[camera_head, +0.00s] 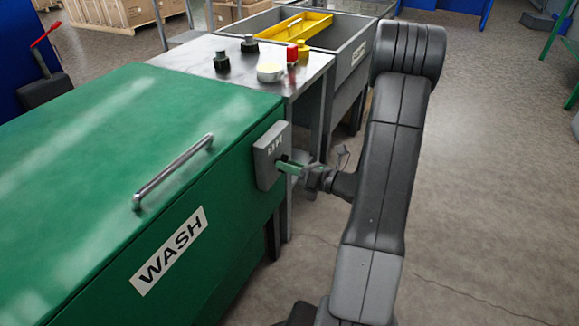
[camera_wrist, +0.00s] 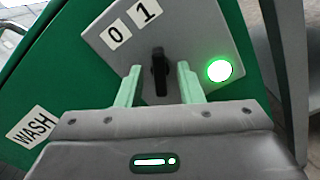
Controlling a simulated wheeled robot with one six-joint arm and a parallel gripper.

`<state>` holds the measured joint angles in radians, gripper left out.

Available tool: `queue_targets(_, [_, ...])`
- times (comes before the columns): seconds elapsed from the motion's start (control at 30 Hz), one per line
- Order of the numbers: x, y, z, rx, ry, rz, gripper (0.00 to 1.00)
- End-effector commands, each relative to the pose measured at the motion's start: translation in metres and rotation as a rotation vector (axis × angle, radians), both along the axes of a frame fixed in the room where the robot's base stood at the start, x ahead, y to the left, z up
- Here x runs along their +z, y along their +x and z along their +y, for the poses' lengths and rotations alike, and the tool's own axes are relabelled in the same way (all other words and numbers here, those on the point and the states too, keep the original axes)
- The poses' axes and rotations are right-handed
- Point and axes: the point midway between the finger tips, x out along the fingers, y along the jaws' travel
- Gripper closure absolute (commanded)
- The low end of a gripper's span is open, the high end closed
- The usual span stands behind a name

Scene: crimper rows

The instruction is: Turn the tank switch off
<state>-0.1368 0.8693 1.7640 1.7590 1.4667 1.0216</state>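The tank switch is a grey box (camera_head: 271,155) on the end of the green WASH tank (camera_head: 190,150). In the wrist view its plate (camera_wrist: 196,38) carries the labels 0 (camera_wrist: 115,34) and 1 (camera_wrist: 147,11). A black knob (camera_wrist: 159,75) in its middle points towards the 1. A round lamp (camera_wrist: 219,70) on the plate glows green. My gripper (camera_wrist: 160,70) is open, with one pale green finger on each side of the knob and visible gaps between. In the head view my gripper (camera_head: 284,165) reaches the box from the right; the knob is hidden there.
A metal handle (camera_head: 173,172) stands out from the tank. Behind the tank, a steel table (camera_head: 190,62) bears dark knobs, a pale round item, and red and yellow bottles. A grey sink (camera_head: 345,60) holds a yellow tray (camera_head: 294,27).

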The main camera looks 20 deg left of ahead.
Motion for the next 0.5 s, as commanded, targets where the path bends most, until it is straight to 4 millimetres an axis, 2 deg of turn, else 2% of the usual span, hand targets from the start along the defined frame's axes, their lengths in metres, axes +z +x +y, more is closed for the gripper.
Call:
queue_targets(0.13, [0.0000,0.0001,-0.0002,0.000,0.000,0.000,0.66])
queue_targets(0.17, [0.0000,0.0001,-0.0002,0.000,0.000,0.000,0.70])
queue_targets(0.3, [0.0000,0.0001,-0.0004,0.000,0.000,0.000,0.98])
queue_targets(0.5, [-0.0002,0.0001,-0.0005,0.000,0.000,-0.001,1.00])
